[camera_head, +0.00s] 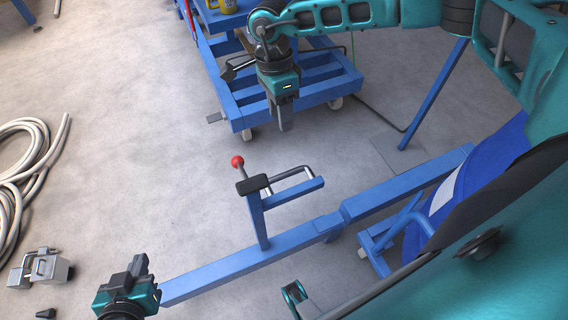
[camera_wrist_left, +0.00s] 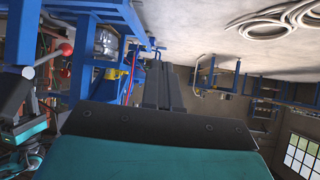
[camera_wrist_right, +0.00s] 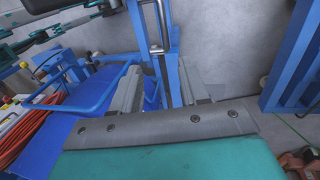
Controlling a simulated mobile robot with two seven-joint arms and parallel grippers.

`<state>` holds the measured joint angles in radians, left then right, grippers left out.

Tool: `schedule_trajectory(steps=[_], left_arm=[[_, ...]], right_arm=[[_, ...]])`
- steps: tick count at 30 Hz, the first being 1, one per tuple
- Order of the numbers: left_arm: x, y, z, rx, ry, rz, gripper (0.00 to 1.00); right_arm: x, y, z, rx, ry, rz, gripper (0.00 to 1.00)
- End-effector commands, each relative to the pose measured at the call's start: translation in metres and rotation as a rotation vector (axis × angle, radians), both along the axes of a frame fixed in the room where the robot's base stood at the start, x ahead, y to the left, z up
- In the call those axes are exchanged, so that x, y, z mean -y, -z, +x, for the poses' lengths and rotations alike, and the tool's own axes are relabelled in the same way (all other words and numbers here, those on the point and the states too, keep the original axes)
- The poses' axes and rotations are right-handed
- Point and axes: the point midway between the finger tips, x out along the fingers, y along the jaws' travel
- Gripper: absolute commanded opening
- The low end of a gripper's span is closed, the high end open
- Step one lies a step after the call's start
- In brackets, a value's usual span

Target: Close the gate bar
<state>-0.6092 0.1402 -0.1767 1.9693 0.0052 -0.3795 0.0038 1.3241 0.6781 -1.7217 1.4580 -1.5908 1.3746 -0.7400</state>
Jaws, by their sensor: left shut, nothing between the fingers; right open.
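The blue gate bar (camera_head: 250,260) runs from lower left to upper right across the head view, low above the floor. A blue bracket (camera_head: 258,220) on it carries a lever with a red knob (camera_head: 237,161), a black block and a chrome rod (camera_head: 292,174). My left gripper (camera_head: 138,264) is shut and empty by the bar's lower-left end; its fingers (camera_wrist_left: 158,85) show together in the left wrist view. My right gripper (camera_head: 285,120) is above and beyond the bracket, apart from it. In the right wrist view its open fingers (camera_wrist_right: 158,88) have blue framework beyond them.
A blue wheeled cart (camera_head: 315,92) stands at the top. A coiled hose (camera_head: 25,175) and metal pieces (camera_head: 45,268) lie on the left floor. A blue covered object (camera_head: 480,180) stands at the right. The floor between hose and bracket is clear.

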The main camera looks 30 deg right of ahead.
Motion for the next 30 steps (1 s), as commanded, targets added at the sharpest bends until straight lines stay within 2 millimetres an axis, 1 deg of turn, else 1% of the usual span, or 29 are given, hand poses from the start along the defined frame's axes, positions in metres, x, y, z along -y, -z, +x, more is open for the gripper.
schedule_trajectory(steps=[1, 6, 9, 14, 17, 20, 27, 30], left_arm=[[0.006, 0.017, -0.001, -0.002, 0.014, -0.009, 0.0], [0.016, 0.032, 0.004, 0.003, 0.029, -0.028, 0.0], [0.019, 0.035, 0.007, 0.006, 0.035, -0.034, 0.0], [0.02, 0.034, 0.008, 0.007, 0.037, -0.038, 0.0], [0.021, 0.034, 0.008, 0.007, 0.037, -0.038, 0.0], [0.021, 0.037, 0.008, 0.008, 0.037, -0.038, 0.0], [0.021, 0.046, 0.008, 0.007, 0.037, -0.039, 0.0], [0.02, 0.049, 0.008, 0.008, 0.036, -0.039, 0.0]], right_arm=[[-0.001, 0.023, 0.001, 0.002, -0.001, 0.002, 0.44], [-0.001, 0.054, 0.001, 0.003, -0.001, 0.002, 0.44], [-0.001, 0.063, 0.001, 0.003, -0.001, 0.002, 0.44], [-0.001, 0.069, 0.0, 0.002, -0.001, 0.002, 0.44], [-0.001, 0.078, -0.002, 0.001, 0.0, 0.001, 0.44], [-0.001, 0.095, -0.006, -0.001, -0.001, 0.0, 0.44], [-0.002, 0.146, -0.016, -0.001, 0.0, 0.0, 0.44], [-0.002, 0.163, -0.019, 0.0, -0.001, 0.001, 0.44]])
